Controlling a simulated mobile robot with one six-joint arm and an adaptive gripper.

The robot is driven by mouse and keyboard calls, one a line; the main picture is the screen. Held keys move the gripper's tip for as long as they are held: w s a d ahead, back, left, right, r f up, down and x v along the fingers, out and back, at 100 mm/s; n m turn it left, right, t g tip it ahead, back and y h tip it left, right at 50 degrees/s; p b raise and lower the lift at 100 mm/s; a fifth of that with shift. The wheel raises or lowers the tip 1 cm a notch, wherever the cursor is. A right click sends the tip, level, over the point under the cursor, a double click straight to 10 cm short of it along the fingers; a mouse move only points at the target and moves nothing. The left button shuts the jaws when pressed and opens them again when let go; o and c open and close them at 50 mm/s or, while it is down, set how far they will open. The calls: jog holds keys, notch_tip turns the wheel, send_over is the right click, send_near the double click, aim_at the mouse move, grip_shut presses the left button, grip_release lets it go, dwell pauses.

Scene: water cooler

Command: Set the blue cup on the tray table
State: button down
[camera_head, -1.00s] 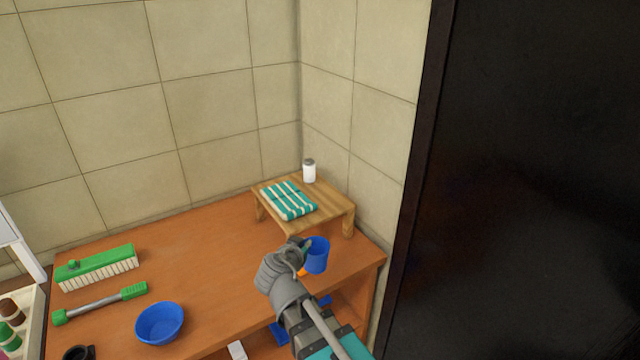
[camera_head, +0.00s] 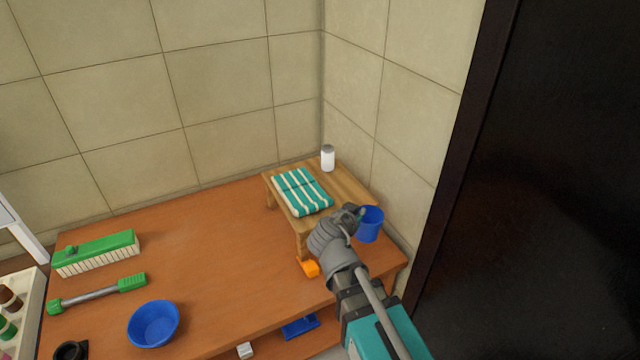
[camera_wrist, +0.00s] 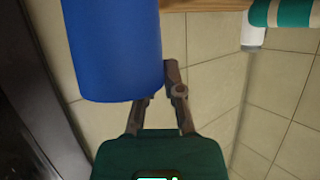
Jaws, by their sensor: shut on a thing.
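The blue cup (camera_head: 369,224) is held upright in my gripper (camera_head: 352,216), in front of the right part of the tray table in the head view. In the wrist view the cup (camera_wrist: 115,50) fills the upper left, and my gripper's fingers (camera_wrist: 160,95) reach it; the cup hides part of them. The wooden tray table (camera_head: 345,186) stands on the orange-brown cabinet top in the corner. My gripper and the cup cover its front right part. A striped teal and white cloth (camera_head: 302,192) lies on its left part.
A white shaker (camera_head: 328,159) stands at the tray table's back corner. An orange object (camera_head: 308,267) lies by its front leg. A blue bowl (camera_head: 153,324), a green brush (camera_head: 97,254) and a green-handled tool (camera_head: 97,293) lie left. A tiled wall and dark panel (camera_head: 540,180) bound the right.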

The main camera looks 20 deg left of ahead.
jog(key=shift+w+r, duration=0.1)
jog(key=shift+r+p, duration=0.4)
jog(key=shift+p, duration=0.05)
notch_tip(320, 180, up, 14)
jog(key=s+a+m+h+p, duration=0.1)
jog(key=s+p, duration=0.1)
jog(key=p, duration=1.2)
jog(key=shift+h, duration=0.4)
jog(key=shift+a+f, duration=0.1)
jog(key=w+a+f+b, duration=0.5)
jog(key=w+f+b, duration=0.4)
jog(key=w, duration=0.3)
jog(key=shift+a, duration=0.3)
